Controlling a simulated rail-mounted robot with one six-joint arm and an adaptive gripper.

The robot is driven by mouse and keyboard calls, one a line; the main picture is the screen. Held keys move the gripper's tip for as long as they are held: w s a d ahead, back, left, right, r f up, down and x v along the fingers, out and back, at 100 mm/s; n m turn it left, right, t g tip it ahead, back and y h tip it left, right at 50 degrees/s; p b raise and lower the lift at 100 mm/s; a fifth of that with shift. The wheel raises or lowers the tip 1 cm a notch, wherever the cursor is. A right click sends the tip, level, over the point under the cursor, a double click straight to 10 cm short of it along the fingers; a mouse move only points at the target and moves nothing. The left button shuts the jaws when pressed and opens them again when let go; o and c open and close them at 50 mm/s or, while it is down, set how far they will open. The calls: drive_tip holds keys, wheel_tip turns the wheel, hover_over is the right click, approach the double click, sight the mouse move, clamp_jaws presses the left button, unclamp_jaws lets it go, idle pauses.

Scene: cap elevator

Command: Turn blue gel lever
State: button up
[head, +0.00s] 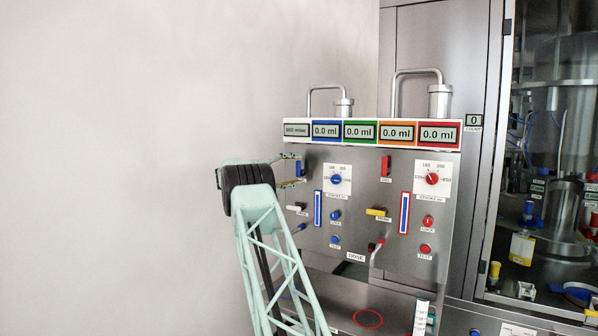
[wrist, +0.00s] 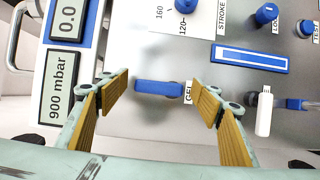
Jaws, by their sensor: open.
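The blue gel lever (wrist: 158,88) shows in the wrist view on the grey panel, with a "GEL" label at its right end. My gripper (wrist: 161,98) is open, with one yellow-padded finger on each side of the lever and a visible gap to both ends. In the head view the lever (head: 298,168) stands upright at the panel's left edge. There my gripper (head: 293,170) reaches it from the left, one finger above and one below. I cannot tell how deep the fingertips are around the lever.
A white lever (wrist: 264,115) and a blue stroke knob (head: 336,179) are close by. A red lever (head: 386,166), a yellow lever (head: 376,212) and a red knob (head: 432,178) are farther right. Displays (head: 371,132) line the panel top.

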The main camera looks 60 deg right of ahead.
drive_tip(key=v, duration=0.9)
drive_tip(key=shift+r, duration=0.15)
drive_tip(key=shift+a, duration=0.15)
idle(0.4)
drive_tip(key=s+a+r+n+t+y, duration=0.1)
drive_tip(key=s+a+r+t+y, duration=0.15)
drive_tip(key=a, duration=0.85)
drive_tip(key=s+a+r+t+y, duration=0.1)
drive_tip(key=s+a+r+y, duration=0.15)
drive_tip(key=a, duration=0.75)
drive_tip(key=s+a+n+t+y, duration=0.1)
drive_tip(key=s+a+y, duration=0.1)
drive_tip(key=s+a, duration=0.65)
drive_tip(key=s+a+n+t+y, duration=0.1)
drive_tip(key=s+a+t, duration=0.15)
drive_tip(key=a, duration=1.05)
drive_tip(key=s+a+f+t+y, duration=0.1)
drive_tip(key=s+a+f+y, duration=0.2)
drive_tip(key=s+a, duration=0.9)
drive_tip(key=s+a+f+y, duration=0.3)
drive_tip(key=s+a+f, duration=0.3)
drive_tip(key=s+a, duration=0.7)
drive_tip(key=s+a+f+t+y, duration=0.1)
drive_tip(key=s+a+f+y, duration=0.2)
drive_tip(key=s+a, duration=1)
drive_tip(key=shift+s+a+f+n+t, duration=0.2)
drive_tip(key=shift+a+f+n+t, duration=0.15)
drive_tip(key=shift+a+f, duration=0.65)
